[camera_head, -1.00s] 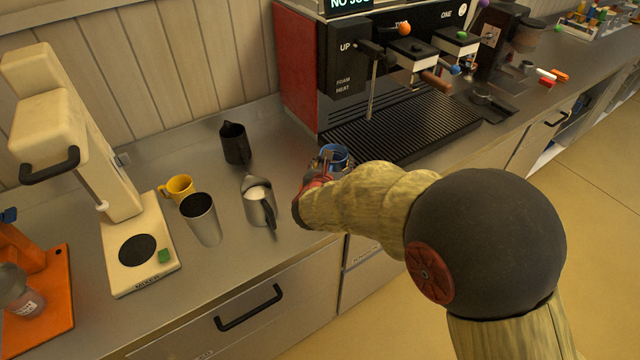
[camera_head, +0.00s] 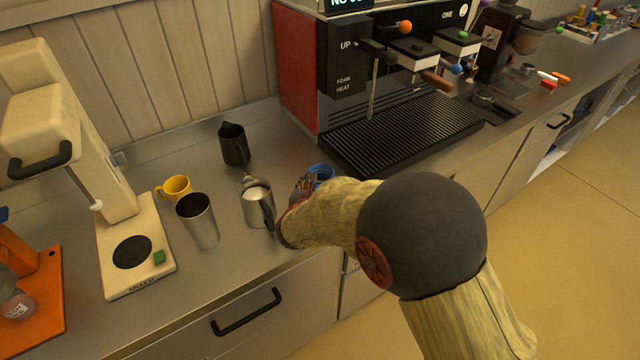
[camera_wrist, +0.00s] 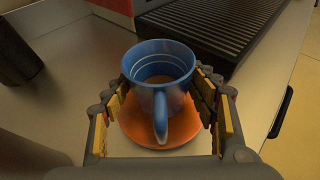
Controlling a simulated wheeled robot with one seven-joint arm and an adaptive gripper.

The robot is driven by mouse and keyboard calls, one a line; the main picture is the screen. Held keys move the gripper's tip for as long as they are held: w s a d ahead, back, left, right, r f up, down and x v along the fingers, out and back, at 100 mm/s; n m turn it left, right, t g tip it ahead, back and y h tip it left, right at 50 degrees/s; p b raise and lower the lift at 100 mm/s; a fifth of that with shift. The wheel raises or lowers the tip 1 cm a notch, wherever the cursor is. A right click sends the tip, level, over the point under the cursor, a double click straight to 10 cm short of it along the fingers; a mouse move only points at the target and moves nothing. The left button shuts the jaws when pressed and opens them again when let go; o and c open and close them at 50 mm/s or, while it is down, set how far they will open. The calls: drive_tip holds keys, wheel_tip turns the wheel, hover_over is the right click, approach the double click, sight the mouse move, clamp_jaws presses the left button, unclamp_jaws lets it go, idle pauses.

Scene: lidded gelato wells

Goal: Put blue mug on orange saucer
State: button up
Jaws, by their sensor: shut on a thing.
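The blue mug (camera_wrist: 159,72) is upright between the fingers of my gripper (camera_wrist: 163,100) in the wrist view, its handle toward the camera. My gripper is shut on the mug. The orange saucer (camera_wrist: 138,133) shows below and around the mug's lower part in the wrist view; whether the mug's base touches it cannot be told. In the head view the blue mug (camera_head: 321,172) shows partly behind my gripper (camera_head: 303,187), and the saucer is hidden by my arm.
A steel milk pitcher (camera_head: 257,205) stands close to the left of my gripper. A steel cup (camera_head: 199,222), a yellow mug (camera_head: 176,188) and a black pitcher (camera_head: 234,146) stand further left. The espresso machine's drip tray (camera_head: 400,130) is behind and to the right.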

drive_tip(key=shift+f, duration=0.2)
drive_tip(key=o, duration=1.3)
drive_tip(key=shift+o, duration=0.4)
drive_tip(key=shift+r, duration=0.1)
drive_tip(key=shift+r, duration=0.15)
drive_tip(key=p+v, duration=0.3)
drive_tip(key=v, duration=0.9)
